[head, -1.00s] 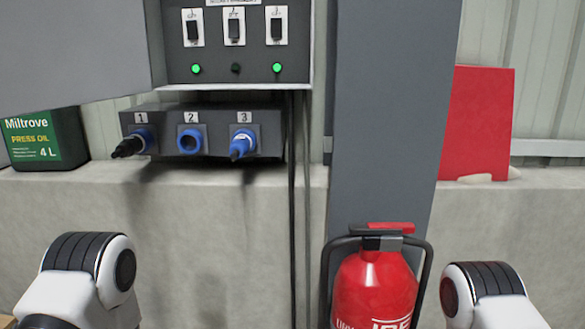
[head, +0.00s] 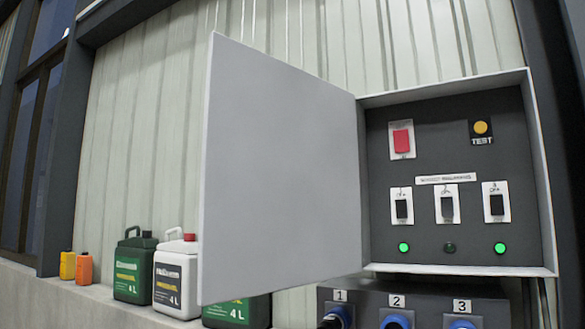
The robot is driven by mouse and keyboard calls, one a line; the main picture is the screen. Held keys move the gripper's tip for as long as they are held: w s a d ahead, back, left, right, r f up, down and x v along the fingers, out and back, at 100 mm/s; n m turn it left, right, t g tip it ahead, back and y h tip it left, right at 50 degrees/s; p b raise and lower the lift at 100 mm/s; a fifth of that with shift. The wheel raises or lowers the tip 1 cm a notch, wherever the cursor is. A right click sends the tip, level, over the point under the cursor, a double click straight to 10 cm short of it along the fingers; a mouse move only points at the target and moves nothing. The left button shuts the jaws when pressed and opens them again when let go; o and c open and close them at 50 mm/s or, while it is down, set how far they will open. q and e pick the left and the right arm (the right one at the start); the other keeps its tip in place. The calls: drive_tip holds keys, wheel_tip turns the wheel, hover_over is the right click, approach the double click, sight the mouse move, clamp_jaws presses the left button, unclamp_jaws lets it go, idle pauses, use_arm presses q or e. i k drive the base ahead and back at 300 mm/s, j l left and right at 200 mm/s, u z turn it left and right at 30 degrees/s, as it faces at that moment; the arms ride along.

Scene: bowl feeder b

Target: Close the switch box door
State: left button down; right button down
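The switch box (head: 455,225) is on the wall at the right of the head view. Its grey door (head: 280,175) is hinged on the box's left side and stands wide open, swung out to the left. Inside are a red switch (head: 402,139), a yellow TEST button (head: 481,127) and three black switches in a row. Below them the left and right lamps glow green and the middle one is dark. Neither of my grippers is in view.
A socket unit (head: 440,299) numbered 1 to 3 sits under the box. On the ledge (head: 85,305) at left stand a green canister (head: 133,268), a white canister (head: 176,275), another green one partly behind the door, and small orange bottles (head: 84,269).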

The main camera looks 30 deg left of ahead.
sight(280, 210)
drive_tip(key=j+z, duration=0.2)
drive_tip(key=j, duration=0.5)
drive_tip(key=j+z, duration=0.25)
drive_tip(key=j, duration=0.45)
drive_tip(key=j+z, duration=0.2)
drive_tip(key=j, duration=0.5)
drive_tip(key=k+j+z, duration=0.2)
drive_tip(key=j, duration=0.5)
drive_tip(key=u, duration=0.5)
drive_tip(key=i+l, duration=0.05)
drive_tip(key=l, duration=0.05)
